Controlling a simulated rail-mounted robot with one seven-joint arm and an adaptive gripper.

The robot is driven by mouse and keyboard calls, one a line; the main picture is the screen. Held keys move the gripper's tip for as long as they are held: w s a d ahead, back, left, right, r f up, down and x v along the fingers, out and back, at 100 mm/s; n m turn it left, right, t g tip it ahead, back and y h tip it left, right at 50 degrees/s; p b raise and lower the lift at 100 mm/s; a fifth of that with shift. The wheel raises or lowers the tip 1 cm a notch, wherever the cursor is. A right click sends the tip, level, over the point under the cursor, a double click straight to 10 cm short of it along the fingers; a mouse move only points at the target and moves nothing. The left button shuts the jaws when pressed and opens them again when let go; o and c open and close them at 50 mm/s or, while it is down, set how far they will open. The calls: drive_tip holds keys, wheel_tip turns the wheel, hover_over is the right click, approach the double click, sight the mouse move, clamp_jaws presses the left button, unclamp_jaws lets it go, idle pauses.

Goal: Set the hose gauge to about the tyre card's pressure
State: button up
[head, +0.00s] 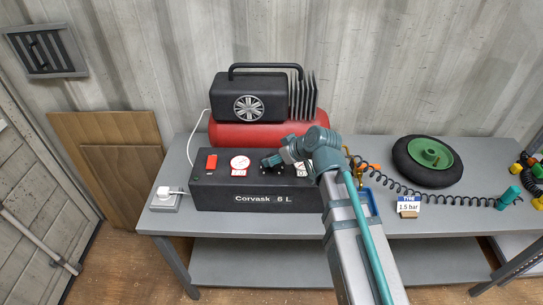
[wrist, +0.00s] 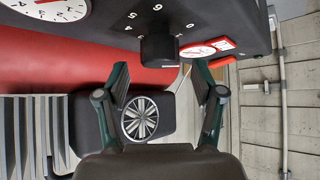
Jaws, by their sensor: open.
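The compressor's black panel (head: 220,200), marked Corvask 6 L, has two white gauges. The left gauge (head: 240,164) shows in both views. The right gauge (head: 301,170) is partly hidden by my arm; in the wrist view (wrist: 42,8) its dial is cut off by the top edge, so I cannot read it. A black knob (wrist: 158,48) with numbers around it sits between the gauges. My gripper (wrist: 160,75) is open, its fingers on either side of the knob with visible gaps. In the head view it is at the panel (head: 268,161). The tyre card (head: 408,204) reads 1.5 bar.
A red switch (head: 211,162) is at the panel's left. The red tank (head: 230,134) and black motor (head: 262,95) stand behind. A coiled black hose (head: 440,198) and green-hubbed tyre (head: 428,158) are to the right.

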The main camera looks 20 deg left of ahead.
drive_tip(key=shift+p+x, duration=0.3)
drive_tip(key=shift+x, duration=1.3)
drive_tip(key=c, duration=1.2)
drive_tip(key=shift+o, duration=0.2)
